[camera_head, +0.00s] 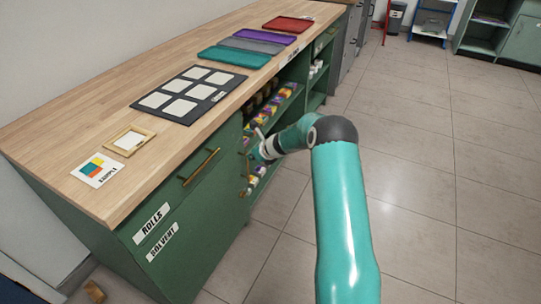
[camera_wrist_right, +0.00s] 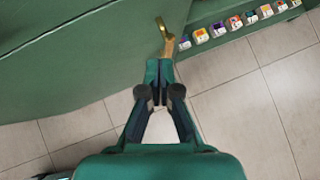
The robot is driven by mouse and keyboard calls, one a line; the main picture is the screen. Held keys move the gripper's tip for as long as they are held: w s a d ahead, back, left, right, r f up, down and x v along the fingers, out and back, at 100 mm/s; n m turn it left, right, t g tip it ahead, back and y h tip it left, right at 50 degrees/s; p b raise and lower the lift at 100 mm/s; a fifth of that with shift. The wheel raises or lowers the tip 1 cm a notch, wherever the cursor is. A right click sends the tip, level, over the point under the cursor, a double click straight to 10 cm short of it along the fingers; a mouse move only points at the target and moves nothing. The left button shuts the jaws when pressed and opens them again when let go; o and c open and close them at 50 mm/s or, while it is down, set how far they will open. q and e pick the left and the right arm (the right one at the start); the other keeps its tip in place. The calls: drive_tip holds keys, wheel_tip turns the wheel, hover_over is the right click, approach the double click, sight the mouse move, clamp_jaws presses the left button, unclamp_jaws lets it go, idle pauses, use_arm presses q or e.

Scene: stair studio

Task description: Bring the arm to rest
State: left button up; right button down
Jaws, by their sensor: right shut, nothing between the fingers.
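My right arm (camera_head: 345,220) reaches from the bottom of the head view toward the front of the green cabinet. My right gripper (camera_head: 255,150) is beside the open shelves, partly hidden by its own wrist. In the right wrist view the gripper (camera_wrist_right: 159,75) is shut, with its fingers together and nothing between them. A brass handle (camera_wrist_right: 165,38) shows just past the fingertips in that view. Whether the fingertips touch it I cannot tell. My left gripper is not in view.
The green cabinet (camera_head: 205,240) has a drawer with a brass handle (camera_head: 200,168) and shelves of small rolls (camera_head: 270,110). Its wooden top (camera_head: 110,110) holds a dark card board (camera_head: 215,93), a frame (camera_head: 127,140) and coloured trays (camera_head: 235,57). The tiled floor (camera_head: 440,150) at right is clear.

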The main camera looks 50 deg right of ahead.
drive_tip(key=d+v, duration=0.1)
drive_tip(key=v, duration=0.6)
drive_tip(key=s+a+f+m+g+y, duration=0.15)
drive_tip(key=a+f+m, duration=0.25)
drive_tip(key=a+m, duration=0.5)
drive_tip(key=a+f+m+y, duration=0.2)
drive_tip(key=a+f+m, duration=0.25)
drive_tip(key=a, duration=0.85)
drive_tip(key=a+f+m+g+y, duration=0.15)
drive_tip(key=a+f+m, duration=0.4)
drive_tip(key=a, duration=0.55)
drive_tip(key=s+a+f+m+g+y, duration=0.1)
drive_tip(key=s+a+f+m+g, duration=0.15)
drive_tip(key=s+a+m, duration=0.65)
drive_tip(key=s+a+f+m+g, duration=0.25)
drive_tip(key=s+a+m, duration=0.35)
drive_tip(key=s, duration=0.4)
wheel_tip(320, 180, up, 16)
drive_tip(key=m+p, duration=0.1)
drive_tip(key=p, duration=1.4)
drive_tip(key=shift+s+d+m+p, duration=0.25)
drive_tip(key=shift+s+m+p, duration=0.15)
drive_tip(key=shift+f, duration=0.15)
drive_tip(key=shift+d, duration=0.1)
